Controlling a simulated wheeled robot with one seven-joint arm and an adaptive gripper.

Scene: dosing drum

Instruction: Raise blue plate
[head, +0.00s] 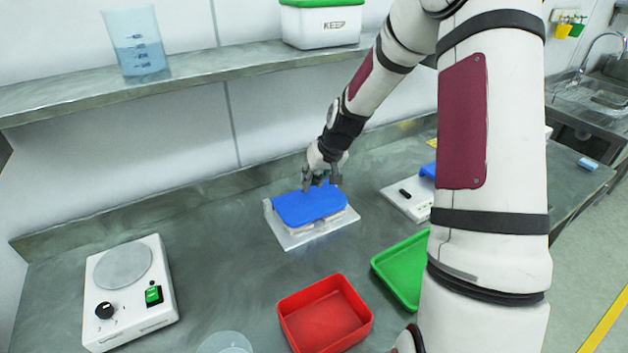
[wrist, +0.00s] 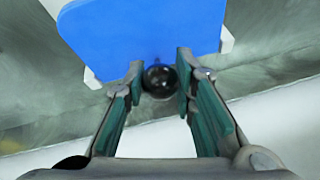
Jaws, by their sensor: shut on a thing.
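The blue plate (head: 309,207) lies roughly level over a pale metal base (head: 288,240) on the bench, near the back wall. It also fills the top of the wrist view (wrist: 140,30). A dark round knob (wrist: 159,80) sits at the plate's near edge. My gripper (head: 320,183) is at the plate's back edge; in the wrist view its two fingers (wrist: 160,82) stand on either side of the knob, closed on it. Whether the plate is clear of the parts below it, I cannot tell.
A red tray (head: 325,318) and a green tray (head: 402,272) stand in front. A white device with a round plate (head: 130,295) is at the left. A scale (head: 406,203) is to the right. A shelf (head: 200,72) with a beaker (head: 138,45) runs above.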

